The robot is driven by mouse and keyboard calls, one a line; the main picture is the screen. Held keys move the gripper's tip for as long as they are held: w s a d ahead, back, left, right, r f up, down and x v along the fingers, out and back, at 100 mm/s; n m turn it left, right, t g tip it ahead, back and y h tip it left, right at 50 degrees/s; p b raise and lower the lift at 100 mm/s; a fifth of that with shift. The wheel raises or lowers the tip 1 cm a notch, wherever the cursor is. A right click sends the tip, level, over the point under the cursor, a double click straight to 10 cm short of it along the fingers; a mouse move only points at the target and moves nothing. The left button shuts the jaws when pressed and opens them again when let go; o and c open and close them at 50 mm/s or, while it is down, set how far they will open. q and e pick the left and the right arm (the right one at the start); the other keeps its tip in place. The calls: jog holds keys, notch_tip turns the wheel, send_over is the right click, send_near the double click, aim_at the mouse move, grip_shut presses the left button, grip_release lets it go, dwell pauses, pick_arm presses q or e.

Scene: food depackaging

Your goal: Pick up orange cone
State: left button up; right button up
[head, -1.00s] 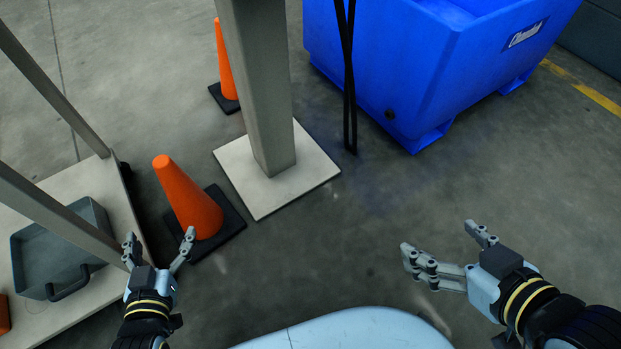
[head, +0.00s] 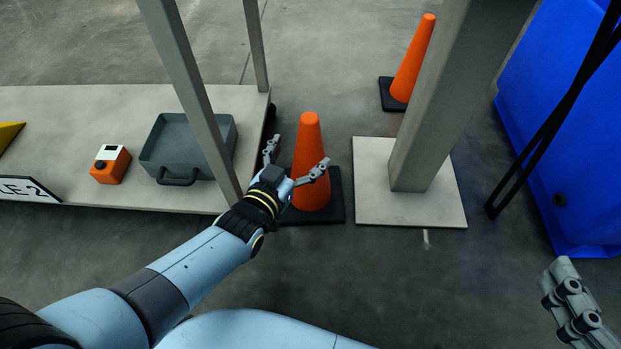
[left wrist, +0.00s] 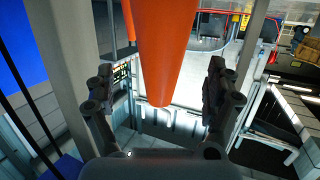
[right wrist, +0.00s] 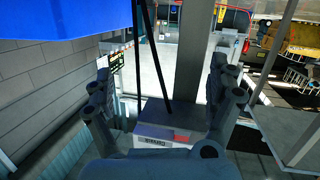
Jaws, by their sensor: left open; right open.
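The nearer orange cone (head: 308,150) stands upright on its black square base, between a cart and a post. My left gripper (head: 297,155) is open beside it, with its fingers spread to either side of the cone in the picture. In the left wrist view the cone (left wrist: 166,45) appears between the open fingers, its tip pointing down the picture; contact cannot be told. A second orange cone (head: 412,60) stands farther back, behind the post. My right gripper (head: 570,300) is open at the lower right; the right wrist view shows nothing between its fingers.
The grey post (head: 425,130) on its pale plate (head: 400,212) stands right of the nearer cone. The cart (head: 60,110) at left carries a grey bin (head: 165,150) and an orange box (head: 110,165). A blue container (head: 560,120) and black straps bound the right side.

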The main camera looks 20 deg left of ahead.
aim_at(304, 151)
pick_arm(q)
jog(key=shift+w+f, duration=0.1)
jog(key=shift+w, duration=0.2)
jog(key=shift+f+b+x, duration=0.25)
jog(key=shift+b+x, duration=0.7)
jog(key=shift+x, duration=0.2)
jog(key=shift+b+x, duration=0.7)
jog(key=shift+x, duration=0.55)
jog(key=shift+w+r, duration=0.1)
jog(key=shift+w, duration=0.05)
jog(key=c, duration=1.8)
grip_shut()
pick_arm(e)
jog(key=w+a+r+n+t+y, duration=0.1)
jog(key=r+t, duration=0.3)
jog(key=r, duration=0.6)
jog(key=w+a+r+n+t+y, duration=0.1)
jog(key=w+r+n+t+y, duration=0.1)
jog(key=r, duration=0.9)
jog(key=w+t+y, duration=0.1)
jog(key=t+y, duration=0.1)
jog(key=t, duration=0.1)
jog(key=shift+a+n+t, duration=0.2)
jog(key=shift+n+t, duration=0.1)
jog(key=shift+n, duration=0.1)
pick_arm(q)
jog(key=shift+r, duration=0.15)
pick_arm(e)
jog(key=shift+w+r, duration=0.1)
jog(key=shift+w, duration=0.05)
